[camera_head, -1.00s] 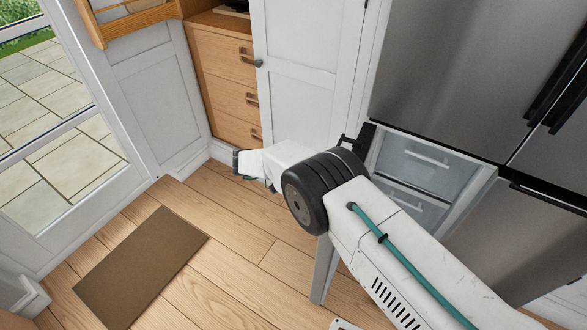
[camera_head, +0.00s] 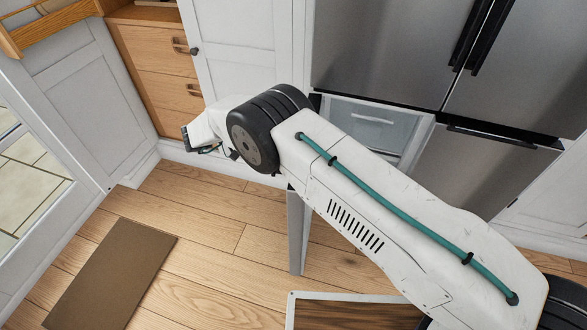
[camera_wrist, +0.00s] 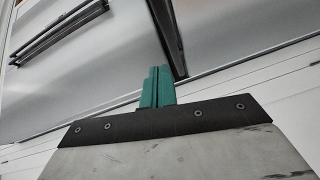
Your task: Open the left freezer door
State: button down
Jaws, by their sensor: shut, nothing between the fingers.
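The left freezer door (camera_head: 296,235) stands swung out into the room, seen nearly edge-on below my arm in the head view. Its freezer compartment is open and shows a clear drawer (camera_head: 372,122) with a white handle. My arm hides the upper part of the door and the lower part of the compartment. My gripper (camera_wrist: 157,86) shows in the wrist view with its green fingers together and nothing between them. In the head view the fingers cannot be made out, so their distance from the door is unclear.
The right freezer door (camera_head: 460,170) is closed, below the steel fridge doors (camera_head: 390,45) with dark handles. A white cabinet door (camera_head: 245,50) and wooden drawers (camera_head: 160,65) stand left of the fridge. A brown mat (camera_head: 110,275) lies on the otherwise clear floor at left.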

jog(key=w+d+r+n+t+y, duration=0.1)
jog(key=w+d+r+t+y, duration=0.25)
jog(key=w+r+y, duration=0.5)
jog(key=w+d+r+n+t+y, duration=0.1)
jog(key=w+d+r+t+y, duration=0.4)
jog(key=w+r, duration=0.6)
jog(key=s+d+r+n+g+y, duration=0.2)
jog(key=s+d+g+y, duration=0.5)
jog(key=s, duration=0.4)
jog(key=w+d+f+n+t+h, duration=0.25)
jog(key=d+f+n, duration=0.55)
jog(key=d+f, duration=0.55)
jog(key=s+d+f+n+g+y, duration=0.2)
jog(key=s+f+n+g+y, duration=0.2)
jog(key=s+f+n+y, duration=0.85)
jog(key=s+f+n+g+y, duration=0.2)
jog(key=s+f+n+g, duration=0.15)
jog(key=s, duration=0.55)
jog(key=s+f+n+g+y, duration=0.1)
jog(key=s+f+n+g, duration=0.2)
jog(key=s, duration=0.6)
jog(key=w+a, duration=0.1)
jog(key=a, duration=1.2)
jog(key=shift+w+a+r+n+t, duration=0.15)
jog(key=shift+w+a+n+t, duration=0.05)
jog(key=shift+a+n+t, duration=0.2)
